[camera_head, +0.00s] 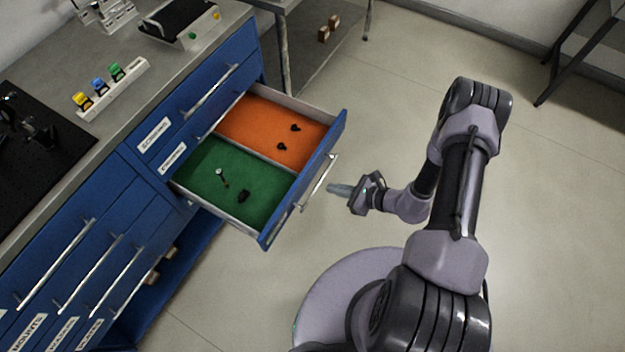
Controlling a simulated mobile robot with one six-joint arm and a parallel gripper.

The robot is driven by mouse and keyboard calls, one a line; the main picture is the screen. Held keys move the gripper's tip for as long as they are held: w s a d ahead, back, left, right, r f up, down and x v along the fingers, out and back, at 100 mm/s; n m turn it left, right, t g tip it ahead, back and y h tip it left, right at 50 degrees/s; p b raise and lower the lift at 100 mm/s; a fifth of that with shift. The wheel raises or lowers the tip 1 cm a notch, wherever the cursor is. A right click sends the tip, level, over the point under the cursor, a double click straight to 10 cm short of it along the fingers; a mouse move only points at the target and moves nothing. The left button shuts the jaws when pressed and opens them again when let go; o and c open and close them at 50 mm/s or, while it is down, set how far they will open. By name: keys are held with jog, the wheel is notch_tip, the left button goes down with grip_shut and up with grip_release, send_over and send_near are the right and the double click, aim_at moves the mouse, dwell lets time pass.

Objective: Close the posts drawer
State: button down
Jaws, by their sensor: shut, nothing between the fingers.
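An open blue drawer (305,181) sticks out from the bench cabinet toward my arm. Its inside has a green-lined part and an orange-lined part, split by a thin divider. A small post and a dark piece lie on the green; two small black pieces lie on the orange. Its front has a silver bar handle (319,182). My gripper (333,188) is shut and empty, pointing left at the drawer front, just right of the handle. I cannot tell whether it touches the handle.
Closed drawers with bar handles (211,91) fill the cabinet. The benchtop (58,75) carries a white rack (112,88) with coloured pieces and a black breadboard (30,150). A metal table (305,50) stands behind. The floor (550,180) to the right is clear.

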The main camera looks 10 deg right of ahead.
aim_at(303, 179)
jog(key=x, duration=0.2)
jog(key=b+x, duration=0.1)
jog(key=x, duration=0.2)
jog(key=r+b+x, duration=0.1)
jog(key=x, duration=0.1)
jog(key=shift+w+a, duration=0.4)
jog(key=shift+a, duration=0.1)
jog(key=shift+w+a+r, duration=0.1)
jog(key=shift+w+a, duration=0.15)
jog(key=shift+a, duration=0.1)
